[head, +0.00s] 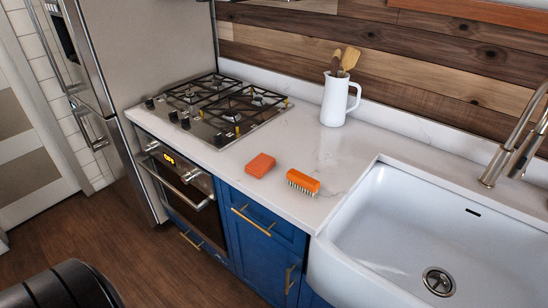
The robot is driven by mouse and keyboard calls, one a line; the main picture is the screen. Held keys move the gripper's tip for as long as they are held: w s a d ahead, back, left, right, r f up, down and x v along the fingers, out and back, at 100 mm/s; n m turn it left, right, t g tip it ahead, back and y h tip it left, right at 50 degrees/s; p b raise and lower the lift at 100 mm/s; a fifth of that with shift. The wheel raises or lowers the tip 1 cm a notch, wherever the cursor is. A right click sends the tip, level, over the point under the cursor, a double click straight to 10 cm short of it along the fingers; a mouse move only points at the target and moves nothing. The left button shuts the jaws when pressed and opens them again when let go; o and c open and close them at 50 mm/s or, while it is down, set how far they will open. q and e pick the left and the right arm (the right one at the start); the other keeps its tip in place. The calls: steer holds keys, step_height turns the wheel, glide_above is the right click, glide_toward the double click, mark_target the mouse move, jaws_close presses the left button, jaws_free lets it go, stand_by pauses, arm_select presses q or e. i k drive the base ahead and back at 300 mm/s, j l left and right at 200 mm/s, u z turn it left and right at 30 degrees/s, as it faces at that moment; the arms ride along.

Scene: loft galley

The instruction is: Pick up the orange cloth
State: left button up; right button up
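A folded orange-red cloth (260,165) lies flat on the white countertop, between the gas hob and the sink. It looks like a small, thick rectangular pad. Just right of it, and apart from it, lies an orange scrubbing brush (303,181) with pale bristles facing the counter's front edge. Neither of my grippers is in view, and nothing is touching the cloth.
The gas hob (215,105) is left of the cloth. A white jug (335,100) with wooden utensils stands behind, near the wall. The white sink (400,215) and its tap (513,145) are at right. Bare countertop (275,140) surrounds the cloth.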

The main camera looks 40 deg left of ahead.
mark_target(258, 167)
steer(key=u, duration=1.2)
